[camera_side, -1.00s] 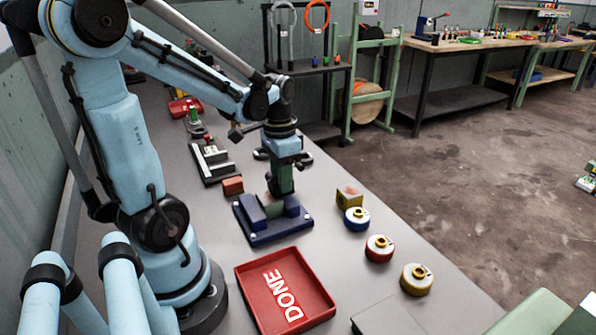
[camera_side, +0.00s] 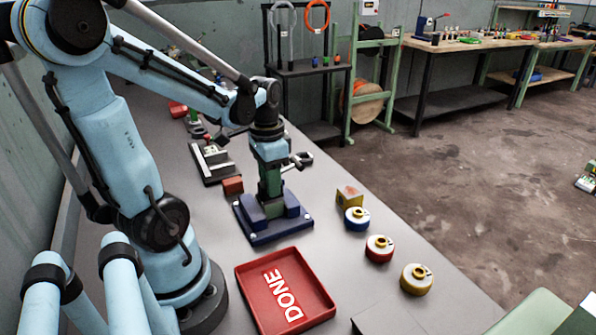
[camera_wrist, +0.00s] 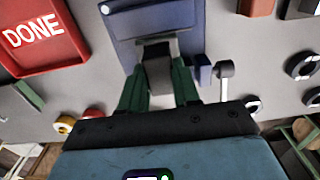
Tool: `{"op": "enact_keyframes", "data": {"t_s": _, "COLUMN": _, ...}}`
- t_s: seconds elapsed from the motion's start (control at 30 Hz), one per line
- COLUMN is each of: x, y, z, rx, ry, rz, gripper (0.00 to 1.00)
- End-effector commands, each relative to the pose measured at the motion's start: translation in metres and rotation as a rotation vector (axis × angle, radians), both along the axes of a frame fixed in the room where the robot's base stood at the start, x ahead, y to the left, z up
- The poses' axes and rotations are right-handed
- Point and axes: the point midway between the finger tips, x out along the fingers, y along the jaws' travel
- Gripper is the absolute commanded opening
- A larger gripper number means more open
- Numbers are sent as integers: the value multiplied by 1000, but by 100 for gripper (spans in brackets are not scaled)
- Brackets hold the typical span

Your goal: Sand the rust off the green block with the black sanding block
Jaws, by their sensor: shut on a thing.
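My gripper (camera_side: 270,196), with green fingers, points down over the blue fixture (camera_side: 268,237) on the bench. In the wrist view its fingers (camera_wrist: 159,88) are shut on the dark grey sanding block (camera_wrist: 158,76). The blue fixture (camera_wrist: 122,22) lies just beyond the fingertips there. The sanding block is low, between the fixture's raised blue sides. I cannot tell if it touches the workpiece. I cannot make out the green block or its rust now; my gripper and the fixture cover that spot.
A red DONE tray (camera_side: 301,266) lies in front of the fixture. A yellow block with a rusty top (camera_side: 349,197) and blue (camera_side: 357,219), red (camera_side: 379,249) and yellow (camera_side: 416,280) round pieces stand to the right. An orange block (camera_side: 233,185) is behind left.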

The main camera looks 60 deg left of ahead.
Motion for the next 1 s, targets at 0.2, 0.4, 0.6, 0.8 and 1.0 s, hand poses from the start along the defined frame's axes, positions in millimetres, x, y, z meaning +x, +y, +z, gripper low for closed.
{"op": "enact_keyframes", "data": {"t_s": 0.2, "x": 21, "y": 0, "z": 1, "rx": 0, "ry": -1, "rz": -2, "gripper": 0}}
{"op": "enact_keyframes", "data": {"t_s": 0.4, "x": 27, "y": -1, "z": 17, "rx": 0, "ry": -2, "rz": 0, "gripper": 0}}
{"op": "enact_keyframes", "data": {"t_s": 0.6, "x": 26, "y": -1, "z": 40, "rx": 0, "ry": -1, "rz": 0, "gripper": 0}}
{"op": "enact_keyframes", "data": {"t_s": 0.8, "x": 26, "y": -1, "z": 58, "rx": 0, "ry": -1, "rz": 0, "gripper": 0}}
{"op": "enact_keyframes", "data": {"t_s": 1.0, "x": 26, "y": -1, "z": 76, "rx": 0, "ry": -1, "rz": 0, "gripper": 0}}
